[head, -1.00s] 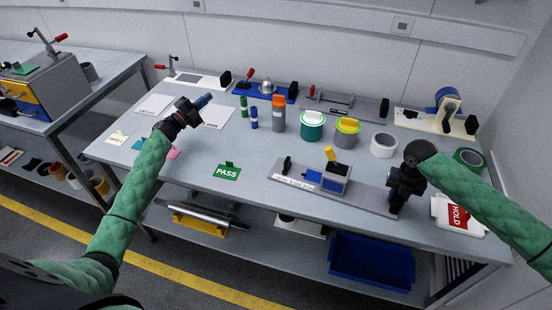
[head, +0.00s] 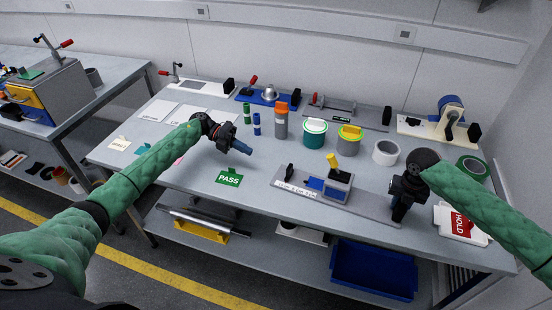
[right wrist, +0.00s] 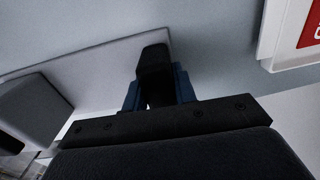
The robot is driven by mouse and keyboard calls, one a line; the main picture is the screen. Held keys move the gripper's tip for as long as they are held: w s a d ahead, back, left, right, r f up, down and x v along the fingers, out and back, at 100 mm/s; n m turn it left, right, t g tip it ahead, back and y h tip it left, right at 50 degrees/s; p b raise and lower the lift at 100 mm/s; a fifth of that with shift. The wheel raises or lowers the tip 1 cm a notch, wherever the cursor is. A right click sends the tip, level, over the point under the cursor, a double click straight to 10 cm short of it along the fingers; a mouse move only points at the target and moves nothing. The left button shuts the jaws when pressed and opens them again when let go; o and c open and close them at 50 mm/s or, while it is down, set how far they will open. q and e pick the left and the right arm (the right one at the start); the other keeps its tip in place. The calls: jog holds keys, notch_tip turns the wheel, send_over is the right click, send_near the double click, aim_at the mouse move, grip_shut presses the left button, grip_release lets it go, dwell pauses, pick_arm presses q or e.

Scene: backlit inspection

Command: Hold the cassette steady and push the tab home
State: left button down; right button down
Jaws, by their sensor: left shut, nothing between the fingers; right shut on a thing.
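The cassette (head: 375,208) is a long grey plate near the table's front edge. It carries a label, a small black post on its left and a grey block (head: 341,180) with a yellow piece on top. A blue tab (head: 315,184) lies at the block's left side. My right gripper (head: 399,213) is shut on a black upright grip (right wrist: 154,72) at the plate's right end; the right wrist view shows it between blue fingers. My left gripper (head: 246,150) is shut and empty, above the table, left of the cassette and apart from it.
A red HOLD card (head: 461,223) lies right of my right gripper. Bottles, tins and tape rolls (head: 385,152) stand behind the cassette, with more fixtures along the back. A blue bin (head: 373,268) is on the lower shelf.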

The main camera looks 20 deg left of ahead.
pick_arm(q)
jog(key=x, duration=1.2)
jog(key=shift+r, duration=0.4)
pick_arm(e)
jog(key=shift+s+f, duration=0.1)
jog(key=shift+f, duration=0.1)
pick_arm(q)
jog(key=shift+d, duration=0.85)
jog(key=d, duration=0.7)
jog(key=s+d, duration=0.1)
jog(key=d, duration=0.2)
jog(key=shift+d, duration=0.2)
jog(key=shift+s+d, duration=0.1)
jog(key=shift+d, duration=0.15)
pick_arm(e)
jog(key=shift+a, duration=0.15)
pick_arm(q)
jog(key=shift+a, duration=0.1)
jog(key=shift+a, duration=0.35)
jog(key=v, duration=0.9)
jog(key=f+v, duration=0.1)
jog(key=v, duration=0.3)
jog(key=shift+a+r, duration=0.1)
jog(key=shift+a, duration=0.25)
